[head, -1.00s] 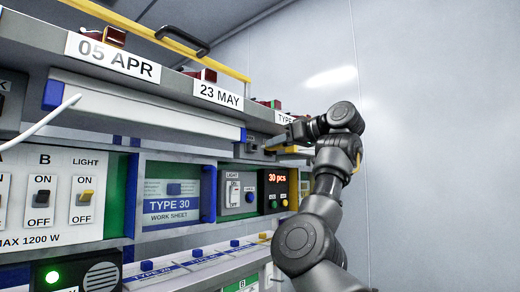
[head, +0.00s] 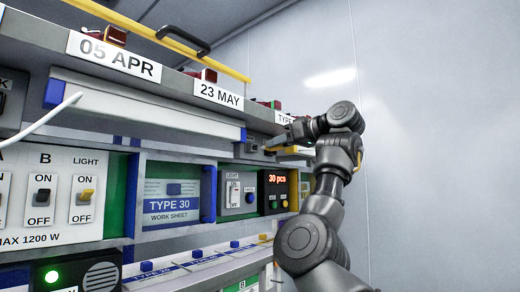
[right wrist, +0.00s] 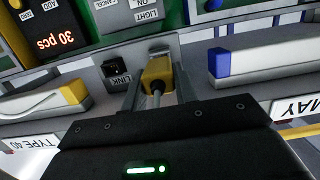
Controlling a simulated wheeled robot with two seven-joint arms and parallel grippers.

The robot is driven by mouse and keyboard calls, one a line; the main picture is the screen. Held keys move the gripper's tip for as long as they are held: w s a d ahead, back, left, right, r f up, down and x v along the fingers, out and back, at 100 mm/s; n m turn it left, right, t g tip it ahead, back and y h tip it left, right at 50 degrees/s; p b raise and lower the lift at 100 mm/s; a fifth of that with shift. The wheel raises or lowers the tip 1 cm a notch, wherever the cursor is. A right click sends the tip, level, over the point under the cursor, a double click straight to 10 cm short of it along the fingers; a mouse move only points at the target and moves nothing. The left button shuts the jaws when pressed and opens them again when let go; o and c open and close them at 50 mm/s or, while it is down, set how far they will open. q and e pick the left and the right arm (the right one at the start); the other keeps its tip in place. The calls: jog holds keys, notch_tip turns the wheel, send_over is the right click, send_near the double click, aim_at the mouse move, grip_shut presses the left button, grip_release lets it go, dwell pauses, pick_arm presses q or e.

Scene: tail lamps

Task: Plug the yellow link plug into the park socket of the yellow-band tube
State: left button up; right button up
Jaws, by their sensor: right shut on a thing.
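The yellow link plug (right wrist: 157,72) sits between the two fingers of my right gripper (right wrist: 155,80), with its dark cable running back toward the wrist. My right gripper (head: 272,146) is shut on it, in front of a small grey panel (head: 252,147). In the right wrist view the plug's front is at or close to this panel; contact is hidden. A dark socket (right wrist: 115,70) marked LINK is visible beside the plug. The yellow-band tube (right wrist: 45,100) lies on one side of the panel. Its yellow end also shows in the head view (head: 291,150). My left gripper is not in view.
A white tube with blue ends (head: 150,103) is on the panel's other side, under the shelf edge with date labels (head: 218,95). A white cable (head: 45,118) hangs at the left. Switch panels and a display (head: 277,178) are below. A bare wall (head: 430,130) is at right.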

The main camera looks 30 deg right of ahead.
jog(key=shift+f, duration=0.2)
jog(key=shift+s+d+b, duration=0.1)
jog(key=shift+s+b, duration=0.35)
jog(key=shift+s, duration=0.15)
jog(key=shift+b, duration=0.45)
dwell(1.1)
jog(key=shift+w+d+r, duration=0.1)
jog(key=shift+r, duration=0.1)
dwell(0.5)
jog(key=shift+s+d+f+b, duration=0.15)
jog(key=shift+s+d+b, duration=0.45)
jog(key=shift+s, duration=0.15)
jog(key=shift+a, duration=0.1)
